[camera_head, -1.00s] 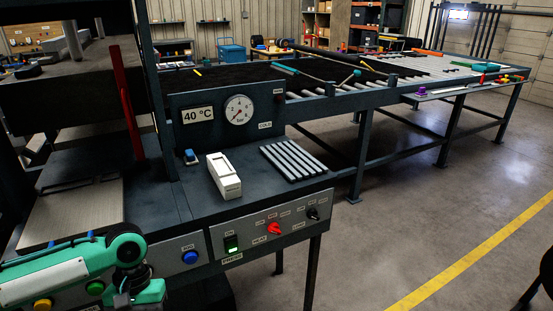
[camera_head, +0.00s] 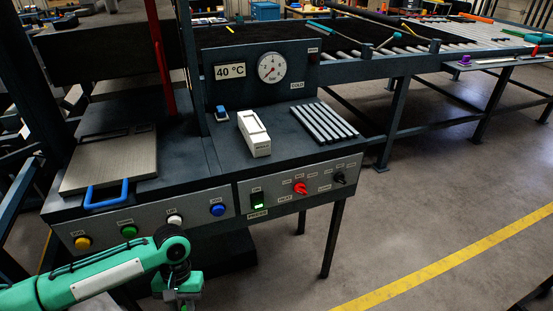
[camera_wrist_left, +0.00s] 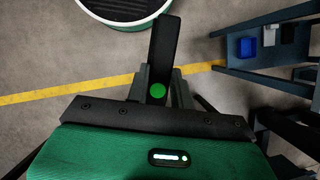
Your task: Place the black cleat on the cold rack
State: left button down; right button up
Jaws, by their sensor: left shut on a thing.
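The black cleat (camera_wrist_left: 165,42) shows in the left wrist view as a dark bar with a green dot, standing up between my fingers. My left gripper (camera_wrist_left: 161,88) is shut on it. In the head view my left gripper (camera_head: 184,290) is low, in front of the press console and below its button panel; the cleat cannot be made out there. The cold rack (camera_head: 324,123) is a row of several grey bars on the right of the console top, near the COLD label. No cleat is seen on it. My right gripper is in neither view.
A white box-shaped device (camera_head: 254,134) and a small blue item (camera_head: 221,113) stand left of the rack. The gauge panel (camera_head: 262,84) rises behind. A metal plate with a blue handle (camera_head: 106,194) lies left. Open floor (camera_head: 430,230) is on the right.

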aim_at(323, 119)
jog(key=i+l, duration=0.15)
jog(key=l, duration=0.2)
jog(key=i+l+u, duration=0.15)
jog(key=l, duration=0.15)
jog(key=i+l, duration=0.1)
jog(key=l, duration=0.25)
jog(key=i+l+u, duration=0.15)
jog(key=l, duration=0.2)
